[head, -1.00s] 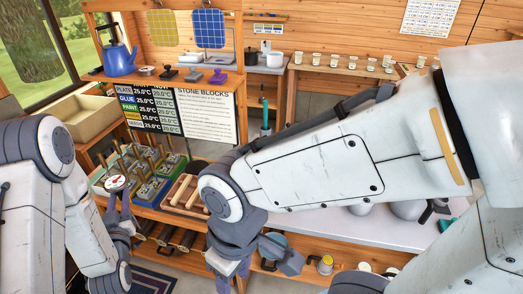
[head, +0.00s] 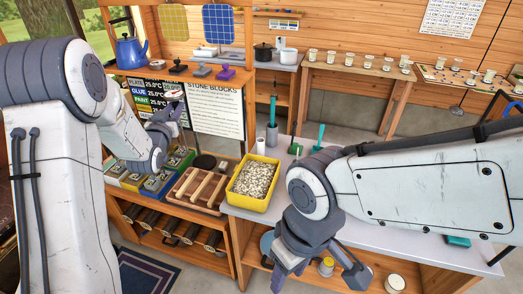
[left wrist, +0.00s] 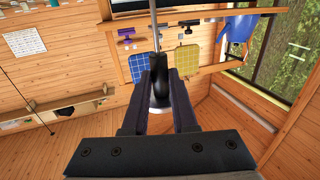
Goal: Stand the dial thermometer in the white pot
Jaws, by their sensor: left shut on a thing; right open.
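In the head view the dial thermometer (head: 173,94) shows its round pale dial just above the fingertips of my left gripper (head: 170,112). That gripper is shut on it, in front of the stone-blocks board. In the left wrist view a black grip (left wrist: 160,88) sits between the fingers, with a thin metal rod (left wrist: 155,28) running toward the top edge. The white pot (head: 287,57) stands on the back counter beside a black pot, well apart from the thermometer. My right gripper (head: 320,272) is open and empty, low in front of the pale table.
A yellow bin of pale pieces (head: 253,183) and a wooden rack (head: 203,186) stand between my arms. A blue kettle (head: 131,50) and stamps are on the left shelf. A black pot (head: 263,52) is beside the white pot. Small cups (head: 368,63) line the back bench.

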